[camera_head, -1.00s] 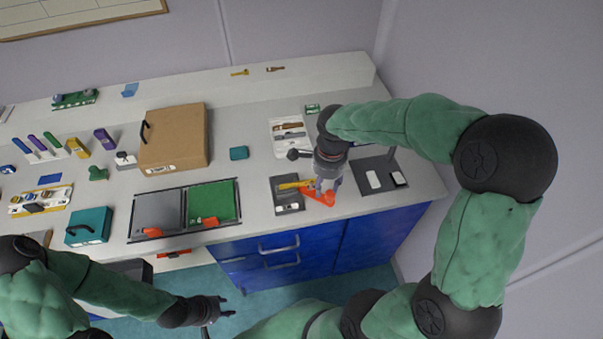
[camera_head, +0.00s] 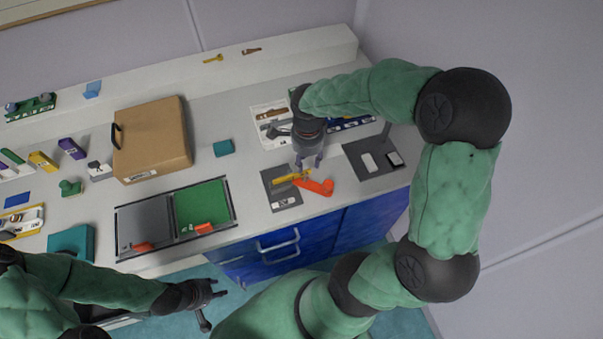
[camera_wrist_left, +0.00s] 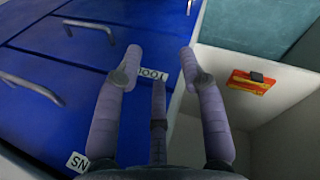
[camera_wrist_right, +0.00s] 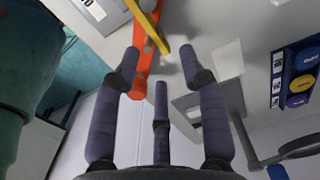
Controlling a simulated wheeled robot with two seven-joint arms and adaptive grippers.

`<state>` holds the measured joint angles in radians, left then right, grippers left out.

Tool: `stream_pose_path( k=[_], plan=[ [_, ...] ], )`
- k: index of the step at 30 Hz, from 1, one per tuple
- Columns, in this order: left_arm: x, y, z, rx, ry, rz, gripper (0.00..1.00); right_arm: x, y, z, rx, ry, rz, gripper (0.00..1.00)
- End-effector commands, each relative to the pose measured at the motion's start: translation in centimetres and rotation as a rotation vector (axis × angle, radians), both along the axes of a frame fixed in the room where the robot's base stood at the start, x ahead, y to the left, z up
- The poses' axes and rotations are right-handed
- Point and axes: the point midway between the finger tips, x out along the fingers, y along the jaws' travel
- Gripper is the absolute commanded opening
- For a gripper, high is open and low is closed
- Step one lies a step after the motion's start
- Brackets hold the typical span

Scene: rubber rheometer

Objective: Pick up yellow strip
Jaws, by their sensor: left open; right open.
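My right gripper (camera_head: 309,163) is open and empty, just behind the strip and the orange piece. In the right wrist view the strip (camera_wrist_right: 151,24) and the orange piece (camera_wrist_right: 139,78) show at and beyond the fingertips of that gripper (camera_wrist_right: 160,58), with nothing between its fingers. My left gripper (camera_head: 218,294) is open and empty in front of the counter, facing blue drawers (camera_wrist_left: 60,80).
A white card (camera_head: 284,203) lies on the small mat. To the right is a grey mat (camera_head: 385,147) with light and dark blocks. To the left are a green-and-grey tray (camera_head: 236,203) and a brown case (camera_head: 155,140). A white panel (camera_head: 262,112) lies behind.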

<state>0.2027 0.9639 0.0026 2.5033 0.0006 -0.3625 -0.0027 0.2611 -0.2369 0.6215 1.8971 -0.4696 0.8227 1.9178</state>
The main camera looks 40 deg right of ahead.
Motion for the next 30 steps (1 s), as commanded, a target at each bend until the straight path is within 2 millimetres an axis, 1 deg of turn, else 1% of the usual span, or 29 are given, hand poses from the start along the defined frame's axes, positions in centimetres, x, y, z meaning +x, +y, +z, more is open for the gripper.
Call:
stream_pose_path(
  k=[5,9,12,19,20,21,24,30],
  plan=[
    [0.0,0.0,-0.8,0.000,0.000,0.000,0.41,0.0,0.4,-1.9,0.001,0.004,0.002,0.42],
    [0.0,0.0,-1.5,0.000,0.000,0.000,0.41,0.0,0.7,-4.0,0.001,0.004,0.001,0.42],
    [0.0,0.0,-1.7,0.000,0.000,0.000,0.41,0.0,0.7,-4.9,0.002,0.002,0.001,0.42],
    [0.0,0.0,-1.6,0.000,0.000,0.000,0.41,0.0,0.6,-5.0,0.001,0.001,0.001,0.42],
    [0.0,0.0,-1.6,0.000,0.000,0.000,0.41,0.0,0.6,-5.0,0.001,0.001,0.001,0.37],
    [0.0,0.0,-1.6,0.000,0.000,0.000,0.41,0.0,0.6,-5.0,0.001,0.001,0.001,0.26],
    [0.0,0.0,-1.6,0.000,0.000,0.000,0.41,0.0,0.6,-5.0,0.001,0.001,0.001,0.00],
    [0.0,0.0,-1.6,0.000,0.000,0.000,0.41,0.0,0.6,-5.0,0.001,0.000,0.001,0.00]
  ],
)
